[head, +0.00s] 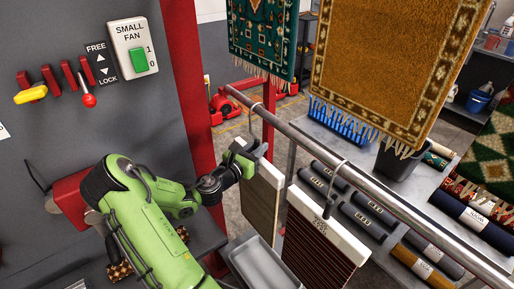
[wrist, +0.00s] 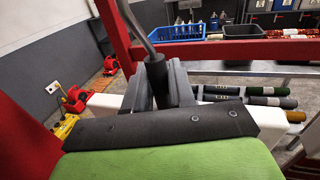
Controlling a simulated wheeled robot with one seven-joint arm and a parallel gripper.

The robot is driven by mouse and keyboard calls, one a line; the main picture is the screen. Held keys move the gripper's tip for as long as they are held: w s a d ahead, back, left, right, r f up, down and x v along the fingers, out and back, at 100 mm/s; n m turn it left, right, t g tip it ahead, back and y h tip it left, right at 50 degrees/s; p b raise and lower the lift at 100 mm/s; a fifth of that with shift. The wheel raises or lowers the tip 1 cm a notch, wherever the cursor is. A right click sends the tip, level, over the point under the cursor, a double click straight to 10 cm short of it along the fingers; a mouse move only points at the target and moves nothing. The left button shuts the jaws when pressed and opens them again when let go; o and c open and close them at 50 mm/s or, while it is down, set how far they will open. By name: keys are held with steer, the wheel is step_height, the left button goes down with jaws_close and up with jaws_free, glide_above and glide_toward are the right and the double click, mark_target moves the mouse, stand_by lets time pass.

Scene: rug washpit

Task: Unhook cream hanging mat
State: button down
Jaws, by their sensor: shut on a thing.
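The cream hanging mat (head: 262,203), beige-brown with fine stripes and a white top bar, hangs below the metal rail (head: 330,152). Its thin hook (head: 252,112) rises to the rail and appears to loop over it. My gripper (head: 257,151) is shut at the top of this mat, around the base of the hook. In the wrist view my gripper (wrist: 162,88) has its fingers on either side of the grey hook stem (wrist: 150,42), above the white bar (wrist: 108,104). The mat's face is hidden in the wrist view.
A dark red striped mat (head: 318,240) hangs close by on the same rail. A grey tray (head: 262,262) lies below. Rolled rugs (head: 368,222) lie on the table to the right. Large rugs (head: 390,65) hang above. A red post (head: 190,85) stands to the left.

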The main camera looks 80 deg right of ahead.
mark_target(255, 137)
steer(key=shift+r, duration=0.1)
stand_by(0.3)
step_height(255, 137, up, 4)
steer(key=p, duration=0.5)
steer(key=shift+r, duration=0.25)
steer(key=shift+f, duration=0.1)
steer(key=shift+w, duration=0.1)
steer(key=shift+w+a, duration=0.2)
steer(key=w+a+p, duration=0.2)
steer(key=w+a, duration=0.7)
steer(key=a, duration=0.1)
steer(key=shift+w+a, duration=0.2)
steer(key=shift+a, duration=0.2)
stand_by(0.4)
stand_by(0.4)
